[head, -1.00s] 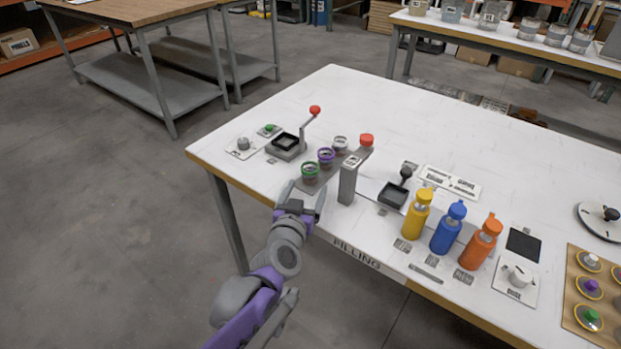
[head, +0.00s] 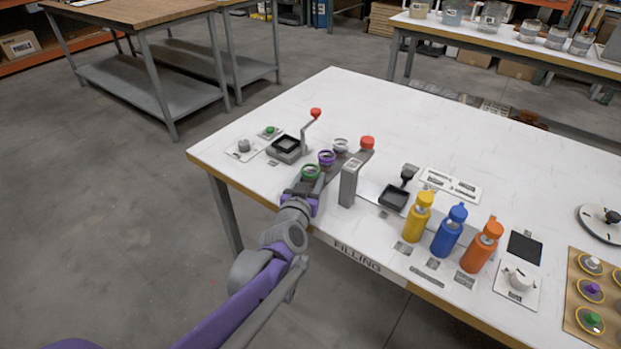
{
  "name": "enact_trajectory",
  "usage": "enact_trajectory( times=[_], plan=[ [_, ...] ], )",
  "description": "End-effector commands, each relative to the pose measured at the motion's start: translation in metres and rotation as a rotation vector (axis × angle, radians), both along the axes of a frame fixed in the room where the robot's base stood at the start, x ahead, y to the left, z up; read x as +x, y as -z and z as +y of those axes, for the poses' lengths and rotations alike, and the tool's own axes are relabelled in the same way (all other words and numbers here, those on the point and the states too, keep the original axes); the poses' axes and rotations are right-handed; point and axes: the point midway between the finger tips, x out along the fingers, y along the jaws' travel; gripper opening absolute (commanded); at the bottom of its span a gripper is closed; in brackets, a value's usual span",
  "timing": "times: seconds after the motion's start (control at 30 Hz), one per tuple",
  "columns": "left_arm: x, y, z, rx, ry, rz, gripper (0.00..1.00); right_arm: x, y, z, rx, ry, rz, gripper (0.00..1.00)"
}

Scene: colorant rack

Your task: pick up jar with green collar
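The jar with the green collar (head: 311,171) stands on the white table, nearest in a short row of jars. Behind it stand a jar with a purple collar (head: 327,158) and a jar with a pale collar (head: 341,145). My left gripper (head: 303,186) is right at the green-collared jar, on its near side, and hides the jar's lower part. Its fingers are too small and covered to tell whether they are open or closed around the jar. My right gripper is not in view.
A grey post (head: 349,184) stands close to the right of the jars. A lever press with a red knob (head: 286,149) stands behind left. Yellow (head: 418,217), blue (head: 448,230) and orange (head: 482,246) bottles stand to the right. The table's back part is clear.

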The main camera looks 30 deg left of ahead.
Motion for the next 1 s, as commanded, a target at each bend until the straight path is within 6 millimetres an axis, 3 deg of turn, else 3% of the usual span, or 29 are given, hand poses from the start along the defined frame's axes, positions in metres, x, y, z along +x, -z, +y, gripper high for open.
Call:
enact_trajectory(
  times=[0.03,0.27,0.67,1.0],
  plan=[
    [0.000,0.000,0.000,0.000,0.000,0.000,0.40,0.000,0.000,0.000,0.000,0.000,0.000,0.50],
    [0.000,0.000,0.000,0.000,0.000,0.000,0.00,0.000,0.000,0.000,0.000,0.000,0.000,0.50],
    [0.000,-0.002,0.000,0.000,0.000,0.000,0.00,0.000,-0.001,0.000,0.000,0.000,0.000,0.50],
    [-0.001,-0.025,0.000,0.000,0.000,0.000,0.00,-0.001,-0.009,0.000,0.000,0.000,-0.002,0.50]
  ],
)
